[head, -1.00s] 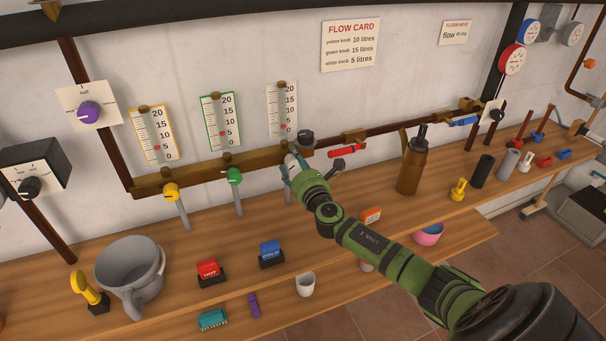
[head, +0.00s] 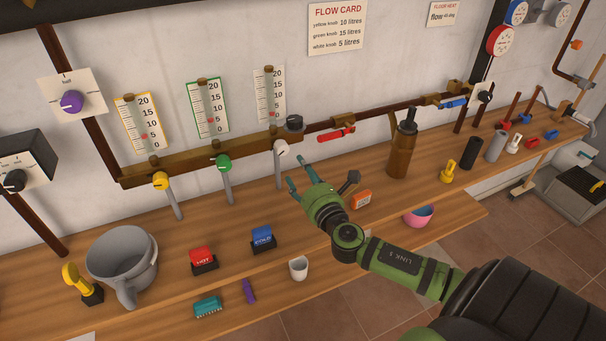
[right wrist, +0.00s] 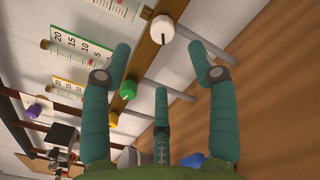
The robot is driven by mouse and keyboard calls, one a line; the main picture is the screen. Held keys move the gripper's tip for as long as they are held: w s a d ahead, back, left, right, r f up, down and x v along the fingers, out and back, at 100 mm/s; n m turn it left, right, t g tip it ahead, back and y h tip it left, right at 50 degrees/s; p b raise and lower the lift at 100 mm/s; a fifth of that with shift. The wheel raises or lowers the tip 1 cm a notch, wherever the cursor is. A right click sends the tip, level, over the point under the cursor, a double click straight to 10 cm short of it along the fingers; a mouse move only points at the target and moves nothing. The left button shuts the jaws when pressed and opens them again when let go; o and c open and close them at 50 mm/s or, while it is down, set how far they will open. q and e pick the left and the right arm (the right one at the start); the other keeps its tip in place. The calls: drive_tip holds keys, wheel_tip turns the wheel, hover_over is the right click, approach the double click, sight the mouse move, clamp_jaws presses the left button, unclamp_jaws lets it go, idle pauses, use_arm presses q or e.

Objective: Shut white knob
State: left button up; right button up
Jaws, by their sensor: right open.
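The white knob (head: 281,148) sits on the front of the brass manifold (head: 220,155), with a grey pipe hanging below it. It also shows in the right wrist view (right wrist: 161,28), at the top between two fingers. My right gripper (head: 306,174) is open and empty, in front of and slightly right of the knob, apart from it. Its teal fingers also show in the right wrist view (right wrist: 159,62). The white-framed gauge (head: 270,95) stands above the white knob. The flow card (head: 337,28) reads white knob 5 litres. My left gripper is not in view.
The green knob (head: 223,163) and yellow knob (head: 161,181) are left of the white one. A red-handled valve (head: 337,134) and bronze bottle (head: 402,150) are to its right. A grey jug (head: 121,262), red block (head: 203,260) and blue block (head: 263,238) stand on the bench.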

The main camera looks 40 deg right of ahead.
sight(284, 150)
drive_tip(key=w+m+b, duration=0.1)
drive_tip(key=w+m, duration=0.1)
drive_tip(key=m, duration=0.9)
drive_tip(key=w+m+b, duration=0.1)
drive_tip(key=w+m, duration=0.1)
drive_tip(key=m, duration=0.8)
drive_tip(key=w+d+m+b, duration=0.1)
drive_tip(key=w+m, duration=0.1)
drive_tip(key=m, duration=0.9)
drive_tip(key=shift+f+m, duration=0.15)
drive_tip(key=shift+m, duration=0.15)
drive_tip(key=shift+p+x, duration=0.3)
drive_tip(key=shift+x, duration=2.85)
drive_tip(key=shift+f, duration=0.1)
drive_tip(key=c, duration=1.2)
